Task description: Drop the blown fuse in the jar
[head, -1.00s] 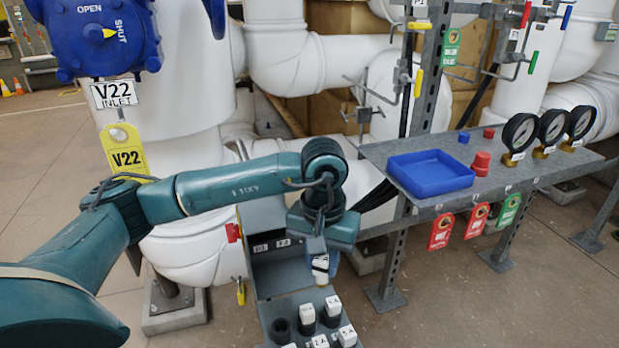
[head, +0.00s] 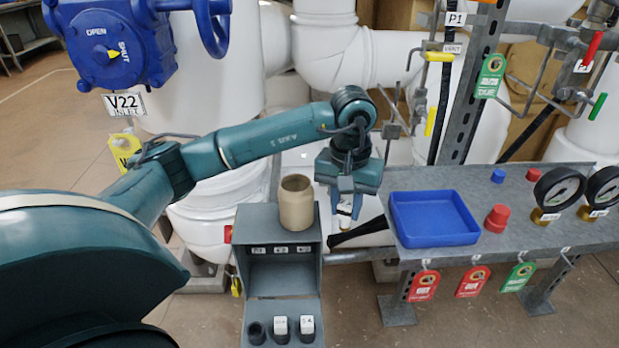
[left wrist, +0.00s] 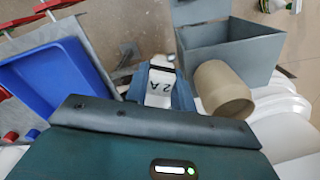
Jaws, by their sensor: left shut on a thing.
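My left gripper (head: 346,196) is shut on a white fuse (head: 344,209) with a dark-marked label. In the left wrist view the fuse (left wrist: 160,84) reads "2 A". The gripper holds it in the air, to the right of the tan jar (head: 296,205) and left of the blue tray. The jar is upright with an open top, standing on top of the grey fuse box (head: 258,219). It also shows in the left wrist view (left wrist: 221,88), right of the held fuse and apart from it. The jar's inside bottom is hidden. My right gripper is not in view.
The fuse box's lowered front (head: 284,310) carries white-topped fuses (head: 307,325) and an empty dark socket (head: 256,333). A metal shelf (head: 520,215) at right bears the blue tray (head: 433,218), red and blue caps and gauges. White pipes stand behind.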

